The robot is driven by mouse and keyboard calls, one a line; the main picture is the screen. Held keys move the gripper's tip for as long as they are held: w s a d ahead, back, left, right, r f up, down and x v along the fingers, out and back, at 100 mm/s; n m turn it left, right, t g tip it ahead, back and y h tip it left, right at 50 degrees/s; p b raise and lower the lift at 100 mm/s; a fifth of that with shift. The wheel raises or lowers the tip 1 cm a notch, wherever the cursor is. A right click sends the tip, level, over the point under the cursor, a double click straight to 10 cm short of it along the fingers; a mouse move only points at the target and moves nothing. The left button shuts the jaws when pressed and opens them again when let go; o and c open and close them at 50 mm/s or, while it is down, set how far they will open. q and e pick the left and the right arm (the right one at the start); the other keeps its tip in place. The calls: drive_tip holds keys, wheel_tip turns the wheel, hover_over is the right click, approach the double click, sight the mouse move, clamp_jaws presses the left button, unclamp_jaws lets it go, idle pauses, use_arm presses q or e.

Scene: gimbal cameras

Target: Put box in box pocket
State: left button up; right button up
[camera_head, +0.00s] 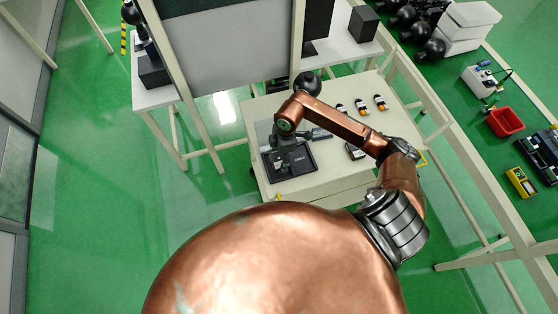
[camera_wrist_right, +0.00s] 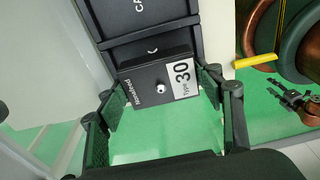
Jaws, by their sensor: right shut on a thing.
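A black box with a silver "30" label (camera_wrist_right: 160,78) sits between the green-padded fingers of my right gripper (camera_wrist_right: 164,92) in the right wrist view. The gripper is shut on it. A black tray with pockets (camera_wrist_right: 150,18) lies just beyond the box, whose far edge meets or overlaps the tray. I cannot tell whether the box is inside a pocket. In the head view the black tray (camera_head: 302,166) lies on the pale table, and my right gripper (camera_head: 281,163) points down over its left part; the held box is hard to make out there. My left gripper is not in view.
The pale table (camera_head: 330,184) also holds several small bottles (camera_head: 361,108) and a small dark block (camera_head: 355,152) right of the tray. A panel on posts (camera_head: 230,50) stands behind. A side bench at right carries a red bin (camera_head: 505,122) and a yellow device (camera_head: 520,183).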

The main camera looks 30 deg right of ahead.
sight(278, 161)
drive_tip(key=shift+w+f, duration=0.15)
drive_tip(key=shift+f, duration=0.1)
drive_tip(key=shift+w+f, duration=0.1)
drive_tip(key=shift+f, duration=1.55)
drive_tip(key=shift+f, duration=0.1)
drive_tip(key=o, duration=1.2)
drive_tip(key=shift+o, duration=0.2)
drive_tip(key=r, duration=0.4)
drive_tip(key=d+r, duration=0.1)
drive_tip(key=r, duration=0.7)
drive_tip(key=shift+s+d+r, duration=0.1)
drive_tip(key=shift+s+d, duration=0.05)
drive_tip(key=shift+s, duration=0.05)
